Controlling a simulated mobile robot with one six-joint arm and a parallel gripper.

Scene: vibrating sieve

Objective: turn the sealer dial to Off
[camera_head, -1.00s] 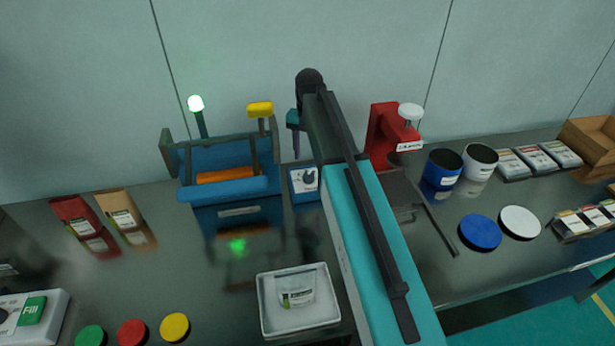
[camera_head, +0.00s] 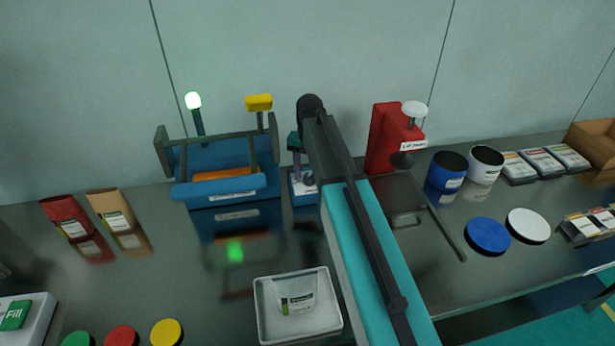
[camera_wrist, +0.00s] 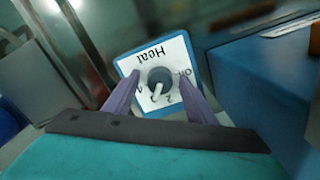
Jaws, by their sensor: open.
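The sealer dial (camera_wrist: 160,84) is a dark round knob with a light pointer on a white plate marked "Heat" in the wrist view. The plate has a blue edge (camera_wrist: 123,68), and numbers and another partly covered mark show around the knob. The pointer points toward the lower part of the plate, near the numbers. My gripper (camera_wrist: 158,92) is open, with one purple finger on each side of the dial; I cannot tell if they touch it. In the head view the dial box (camera_head: 303,187) stands at the back of the table, partly hidden by my gripper and arm.
A red press (camera_head: 392,138) stands to the right. A white tray (camera_head: 262,318) holding a pouch lies in front.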

